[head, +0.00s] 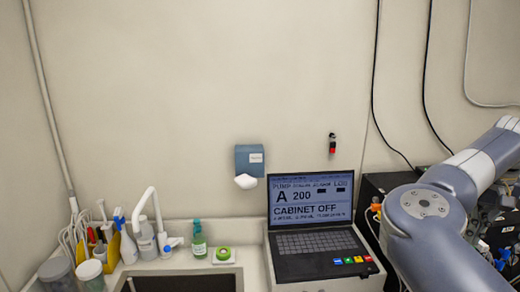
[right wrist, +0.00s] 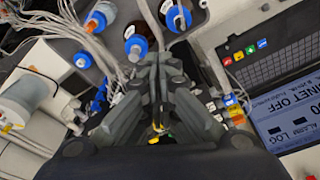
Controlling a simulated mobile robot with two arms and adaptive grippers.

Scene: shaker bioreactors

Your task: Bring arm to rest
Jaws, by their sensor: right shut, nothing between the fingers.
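My right arm (head: 430,215) comes in from the right edge of the head view, bent, in grey-blue and white. Its gripper is not clearly visible there. In the right wrist view my right gripper (right wrist: 152,72) is shut and empty, its dark fingers together. Below and beyond the fingers are bottles with blue caps (right wrist: 136,45), tubing and cables. I cannot tell the distance between the fingertips and these. My left arm and left gripper show in neither view.
An open laptop (head: 311,200) reading "CABINET OFF" stands left of my right arm; it also shows in the right wrist view (right wrist: 290,105). A green-labelled bottle (head: 198,240), sink (head: 180,280) and white tap (head: 150,205) are further left. Cables hang on the wall.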

